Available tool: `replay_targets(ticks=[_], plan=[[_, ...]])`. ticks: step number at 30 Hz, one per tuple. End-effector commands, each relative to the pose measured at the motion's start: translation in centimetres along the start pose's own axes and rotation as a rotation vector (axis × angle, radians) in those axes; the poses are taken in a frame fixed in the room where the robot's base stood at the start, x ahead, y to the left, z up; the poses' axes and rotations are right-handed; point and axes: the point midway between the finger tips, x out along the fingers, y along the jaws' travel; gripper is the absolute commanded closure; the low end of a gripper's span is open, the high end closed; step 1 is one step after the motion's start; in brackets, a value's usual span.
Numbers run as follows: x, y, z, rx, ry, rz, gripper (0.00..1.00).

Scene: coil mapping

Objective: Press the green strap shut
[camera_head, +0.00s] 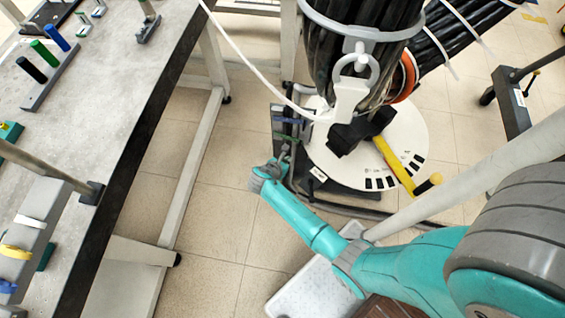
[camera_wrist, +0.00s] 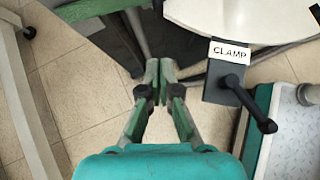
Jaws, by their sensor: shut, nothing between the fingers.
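My gripper (camera_wrist: 159,75) is shut and empty, its two green-padded fingertips side by side, pointing at the foot of the coil stand. In the head view my gripper (camera_head: 286,152) is at the left edge of the white round base, just below a small dark rack with blue and green bands. A dark green bar (camera_wrist: 88,9), which may be the green strap, crosses the top left of the wrist view, ahead of the fingertips and apart from them in the picture. A green band (camera_head: 284,137) shows small on the rack. Whether the strap is open or closed I cannot tell.
The white round base (camera_head: 410,127) carries a bundle of black hoses (camera_head: 350,60) and a yellow handle (camera_head: 393,165). A black clamp lever (camera_wrist: 248,100) with a "CLAMP" label stands right of my fingers. A grey workbench (camera_head: 110,60) is at left, with open floor between.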

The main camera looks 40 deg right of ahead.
Motion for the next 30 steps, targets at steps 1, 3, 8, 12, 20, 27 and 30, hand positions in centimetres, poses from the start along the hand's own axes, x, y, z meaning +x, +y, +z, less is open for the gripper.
replay_targets(ticks=[1, 3, 8, 12, 20, 27, 30], plan=[[1.1, -0.1, 0.1, 0.000, 0.000, -0.005, 1.00], [2.3, -0.1, 0.1, 0.000, 0.000, -0.004, 1.00], [3.9, -0.1, 1.6, 0.002, 0.000, -0.002, 1.00], [4.7, 0.0, 2.5, 0.001, 0.000, -0.001, 1.00], [5.1, 0.0, 2.9, -0.001, 0.000, 0.000, 1.00], [5.2, -0.1, 3.0, -0.005, 0.001, 0.005, 1.00], [5.6, -0.3, 3.3, -0.030, 0.002, 0.032, 1.00]])
